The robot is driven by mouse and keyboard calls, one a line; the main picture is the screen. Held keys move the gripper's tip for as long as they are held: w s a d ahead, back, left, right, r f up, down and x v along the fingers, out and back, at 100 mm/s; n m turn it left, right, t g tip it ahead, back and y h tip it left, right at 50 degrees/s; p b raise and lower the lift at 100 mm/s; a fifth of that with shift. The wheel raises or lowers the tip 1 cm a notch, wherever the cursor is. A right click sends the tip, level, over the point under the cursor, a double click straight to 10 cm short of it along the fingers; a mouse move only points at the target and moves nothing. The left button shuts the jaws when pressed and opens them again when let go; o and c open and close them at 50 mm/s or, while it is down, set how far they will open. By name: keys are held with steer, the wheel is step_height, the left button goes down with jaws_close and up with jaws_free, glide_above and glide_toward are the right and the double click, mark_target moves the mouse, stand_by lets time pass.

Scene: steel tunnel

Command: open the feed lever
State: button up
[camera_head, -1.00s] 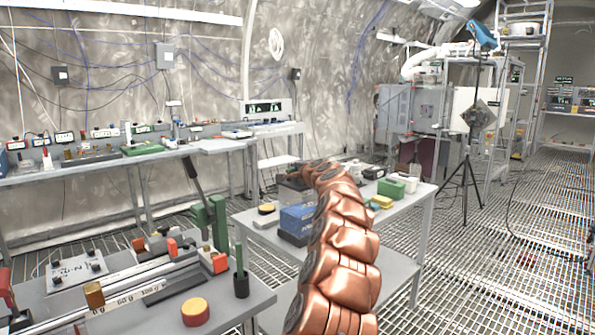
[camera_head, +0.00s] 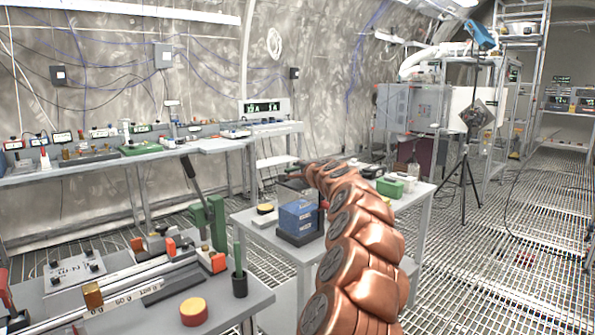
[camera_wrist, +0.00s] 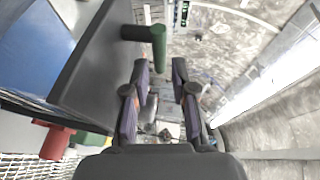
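In the wrist view, a green round handle on a short stem (camera_wrist: 157,46) sticks out from a dark grey housing (camera_wrist: 92,60); it looks like the feed lever, though no label is readable. My gripper (camera_wrist: 160,66) is open, its two dark fingers apart with nothing between them. The handle lies just beyond the fingertips, near the left one; I cannot tell whether they touch. My gripper is not clear there.
A blue box (camera_head: 299,216) stands on the small table, close to my arm. A red knob (camera_wrist: 55,141) shows at the wrist view's lower left. A bench at the front left holds a black-handled lever (camera_head: 188,167) on a green bracket. Grating floor is free at right.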

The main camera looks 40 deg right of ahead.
steer(key=shift+v, duration=4.05)
